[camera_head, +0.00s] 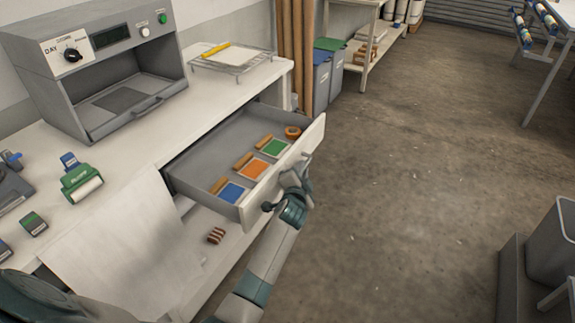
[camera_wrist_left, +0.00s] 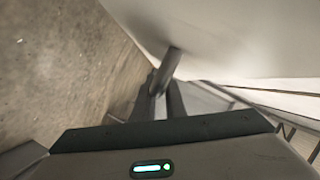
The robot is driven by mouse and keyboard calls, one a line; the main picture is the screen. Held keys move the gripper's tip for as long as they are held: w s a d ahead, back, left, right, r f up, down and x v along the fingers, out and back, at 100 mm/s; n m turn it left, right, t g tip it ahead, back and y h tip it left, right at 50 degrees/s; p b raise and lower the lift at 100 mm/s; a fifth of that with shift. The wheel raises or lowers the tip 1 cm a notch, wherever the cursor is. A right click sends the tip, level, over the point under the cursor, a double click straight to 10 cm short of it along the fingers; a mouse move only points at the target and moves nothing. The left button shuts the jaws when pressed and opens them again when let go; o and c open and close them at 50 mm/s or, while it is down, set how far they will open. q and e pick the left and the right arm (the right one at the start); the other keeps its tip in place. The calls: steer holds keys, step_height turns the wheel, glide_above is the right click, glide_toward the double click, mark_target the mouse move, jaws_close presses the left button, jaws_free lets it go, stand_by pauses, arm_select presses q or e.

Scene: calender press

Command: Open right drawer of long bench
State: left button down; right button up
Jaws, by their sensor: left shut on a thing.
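The white long bench (camera_head: 130,140) runs along the left of the head view. Its drawer (camera_head: 202,164) is pulled well out, with its grey inside exposed. Inside lie blue, orange and green squares, wooden pieces and an orange-brown ring (camera_head: 292,132). My left gripper (camera_head: 294,181) is at the outer face of the drawer front. In the left wrist view, its fingers (camera_wrist_left: 160,98) are shut on the grey drawer handle (camera_wrist_left: 168,66), beside the pale front. The handle is hidden by my gripper in the head view. My right gripper is in neither view.
A grey machine (camera_head: 95,65) and a wire rack (camera_head: 232,57) stand on the bench. Grey bins (camera_head: 321,78) and a shelf are beyond it. A grey container (camera_head: 553,245) is at the lower right. The floor right of the drawer is clear.

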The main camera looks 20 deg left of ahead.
arm_select(q)
steer(key=shift+d, duration=0.7)
steer(key=c, duration=1.8)
jaws_free()
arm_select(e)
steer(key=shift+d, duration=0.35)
arm_select(q)
steer(key=shift+s, duration=0.1)
